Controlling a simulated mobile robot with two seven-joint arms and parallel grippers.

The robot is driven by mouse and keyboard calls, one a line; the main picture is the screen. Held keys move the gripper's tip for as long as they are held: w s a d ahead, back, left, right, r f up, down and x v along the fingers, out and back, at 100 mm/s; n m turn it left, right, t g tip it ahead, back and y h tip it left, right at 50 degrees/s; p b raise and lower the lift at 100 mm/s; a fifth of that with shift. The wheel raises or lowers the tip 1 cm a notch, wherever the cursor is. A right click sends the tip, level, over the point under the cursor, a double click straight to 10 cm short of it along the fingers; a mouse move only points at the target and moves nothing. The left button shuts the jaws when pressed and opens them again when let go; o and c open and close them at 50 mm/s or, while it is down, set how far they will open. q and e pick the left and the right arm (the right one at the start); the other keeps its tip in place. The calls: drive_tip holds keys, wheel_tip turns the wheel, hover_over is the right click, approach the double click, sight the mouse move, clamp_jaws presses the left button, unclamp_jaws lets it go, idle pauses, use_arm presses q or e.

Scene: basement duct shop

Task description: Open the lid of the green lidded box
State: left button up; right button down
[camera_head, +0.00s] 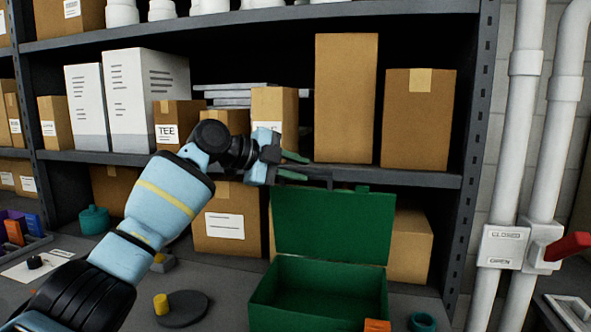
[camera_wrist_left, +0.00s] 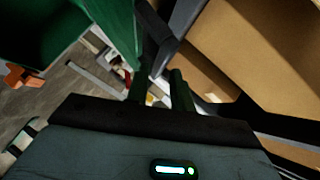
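The green lidded box (camera_head: 318,300) stands on the bench at the lower middle of the head view, and its inside shows. Its green lid (camera_head: 333,226) stands upright at the back, swung up from the opening. My left gripper (camera_head: 307,170) is at the upper left corner of the lid, with its two fingers pointing right and a gap between them. A dark bar, perhaps the lid's handle, shows by the fingertips; I cannot tell whether they touch it. In the left wrist view the fingers (camera_wrist_left: 160,88) are apart, with the green lid (camera_wrist_left: 112,28) beside them. My right gripper is not in view.
Behind the lid stands a shelf (camera_head: 400,176) with cardboard cartons. An orange block (camera_head: 377,325) and a teal ring (camera_head: 422,321) lie near the box's front right. A dark disc (camera_head: 183,308) lies left of it. White pipes with a red valve handle (camera_head: 568,246) stand at right.

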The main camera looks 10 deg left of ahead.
use_arm(q)
drive_tip(key=shift+o, duration=0.6)
drive_tip(key=v, duration=0.7)
drive_tip(key=shift+s+a+b, duration=0.3)
drive_tip(key=shift+r, duration=0.15)
